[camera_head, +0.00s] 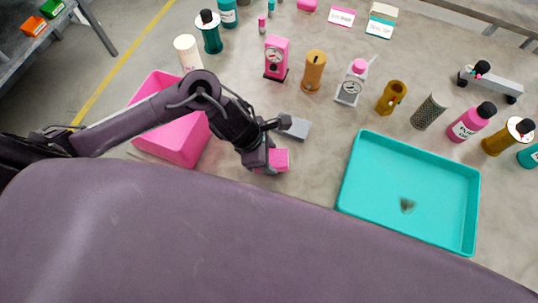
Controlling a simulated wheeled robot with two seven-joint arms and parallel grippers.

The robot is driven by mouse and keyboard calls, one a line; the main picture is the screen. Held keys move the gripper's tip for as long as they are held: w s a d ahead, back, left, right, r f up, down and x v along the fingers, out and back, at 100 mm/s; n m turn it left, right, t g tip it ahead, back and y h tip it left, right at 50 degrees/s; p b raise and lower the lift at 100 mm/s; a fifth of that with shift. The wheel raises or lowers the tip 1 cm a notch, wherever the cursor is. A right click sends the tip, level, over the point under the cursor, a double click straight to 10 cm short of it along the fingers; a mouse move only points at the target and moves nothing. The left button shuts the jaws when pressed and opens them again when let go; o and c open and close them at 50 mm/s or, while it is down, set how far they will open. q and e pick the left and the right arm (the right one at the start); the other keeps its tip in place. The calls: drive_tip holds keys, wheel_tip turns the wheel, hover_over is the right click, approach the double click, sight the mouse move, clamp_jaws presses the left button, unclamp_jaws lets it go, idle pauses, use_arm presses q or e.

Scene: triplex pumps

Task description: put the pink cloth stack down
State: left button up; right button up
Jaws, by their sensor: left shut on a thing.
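The pink cloth stack (279,159) is a small pink block in the middle of the camera_head view. My left gripper (266,158) is shut on it, with the arm reaching in from the left. The gripper covers part of the stack. I cannot tell whether the stack touches the surface below it. My right gripper is not in view.
A grey block (298,128) lies just beyond the stack. A pink bin (176,150) is partly behind my left arm. A teal tray (360,180) lies to the right. Several bottles, a pink scale (276,58) and a grey scale (352,85) stand farther back.

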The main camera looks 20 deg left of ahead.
use_arm(q)
drive_tip(key=shift+f, duration=0.55)
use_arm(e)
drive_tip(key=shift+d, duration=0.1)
use_arm(q)
drive_tip(key=shift+f+b, duration=0.2)
drive_tip(key=shift+b, duration=0.1)
drive_tip(key=o, duration=1)
drive_tip(key=shift+c, duration=0.2)
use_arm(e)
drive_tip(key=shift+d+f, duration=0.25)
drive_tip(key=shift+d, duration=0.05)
use_arm(q)
drive_tip(key=shift+r, duration=0.15)
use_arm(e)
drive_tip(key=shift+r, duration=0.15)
